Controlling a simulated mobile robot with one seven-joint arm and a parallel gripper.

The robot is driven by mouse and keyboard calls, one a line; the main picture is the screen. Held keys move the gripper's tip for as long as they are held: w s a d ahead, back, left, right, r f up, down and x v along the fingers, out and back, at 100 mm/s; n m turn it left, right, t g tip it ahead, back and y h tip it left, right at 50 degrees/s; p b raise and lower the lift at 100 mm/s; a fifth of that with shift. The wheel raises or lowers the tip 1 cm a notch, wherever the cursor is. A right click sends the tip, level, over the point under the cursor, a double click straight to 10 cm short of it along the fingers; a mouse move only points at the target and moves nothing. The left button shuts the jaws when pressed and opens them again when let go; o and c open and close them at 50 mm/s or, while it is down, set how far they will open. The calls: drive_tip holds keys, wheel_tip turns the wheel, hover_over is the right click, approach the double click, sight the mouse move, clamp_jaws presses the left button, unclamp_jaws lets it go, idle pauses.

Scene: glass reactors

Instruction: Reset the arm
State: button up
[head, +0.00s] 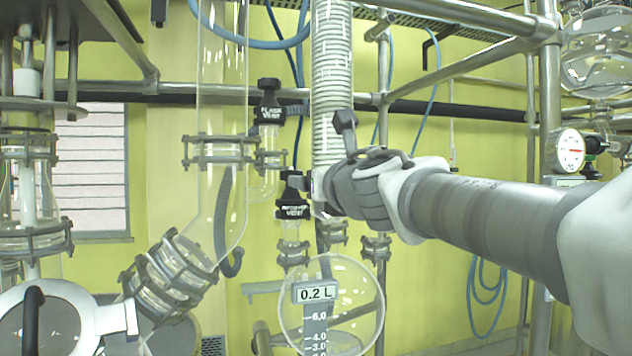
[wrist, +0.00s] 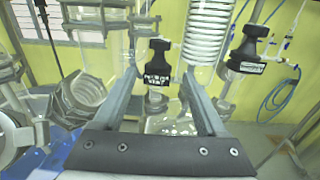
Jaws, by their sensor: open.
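My gripper (head: 338,165) is at the end of my arm, which reaches in from the right in the head view. In the wrist view its two grey fingers (wrist: 160,82) stand apart with nothing held between them. A black labelled vent valve (wrist: 157,62) appears beyond the gap between the fingertips, and I see no contact with it. A second black valve (wrist: 249,48) stands to the right of the fingers. In the head view, one black valve (head: 292,200) is just left of my gripper, and the flask vent valve (head: 268,108) is higher up. The far finger is mostly hidden.
A coiled glass condenser (head: 332,70) rises behind my gripper, and a round 0.2 L receiver flask (head: 350,325) hangs below. Wide glass tubing (head: 222,90) stands at left. Metal frame bars (head: 470,62) and a pressure gauge (head: 566,150) are at right. Open wall shows below my arm.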

idle(0.3)
drive_tip(key=s+d+f+m+g+h, duration=0.2)
drive_tip(key=s+d+f+m+h, duration=0.3)
drive_tip(key=d+f+m, duration=0.5)
drive_tip(key=s+d+f+m+g+h, duration=0.1)
drive_tip(key=s+d+f+m+h, duration=0.45)
drive_tip(key=m, duration=0.95)
drive_tip(key=s+a+f+m+g+y, duration=0.1)
drive_tip(key=s+f+m+g+y, duration=0.4)
drive_tip(key=s+f+m, duration=0.9)
drive_tip(key=s+f+g, duration=0.3)
drive_tip(key=f, duration=0.1)
drive_tip(key=shift+a+f+m+g, duration=0.3)
drive_tip(key=shift+f, duration=0.05)
